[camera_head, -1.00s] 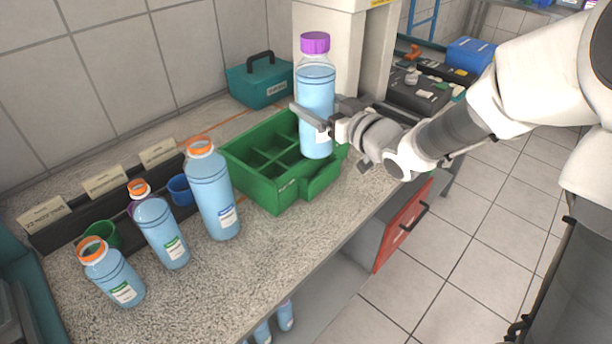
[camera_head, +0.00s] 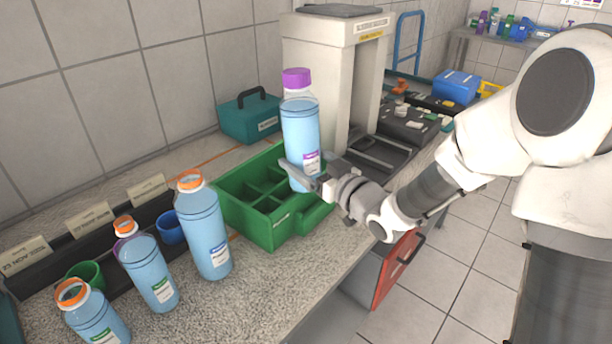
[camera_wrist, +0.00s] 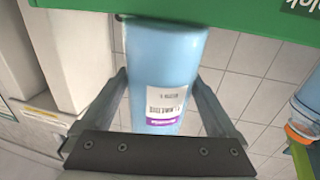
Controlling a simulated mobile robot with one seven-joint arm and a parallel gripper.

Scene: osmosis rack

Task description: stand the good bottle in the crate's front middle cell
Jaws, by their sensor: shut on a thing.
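A blue bottle with a purple cap (camera_head: 301,130) is upright in the grip of my gripper (camera_head: 318,184), held over the right part of the green crate. Its label and blue side also fill the middle of the wrist view (camera_wrist: 165,75), between the two fingers. My gripper is shut on it, low on its body. The green divided crate (camera_head: 262,232) stands on the counter; the cells I can see look empty. The bottle hides the crate's right-hand cells. I cannot tell whether the bottle's base is inside a cell or above it.
A teal box (camera_head: 250,117) is behind the crate, a white machine (camera_head: 345,80) behind right. Bare counter (camera_head: 260,285) lies in front.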

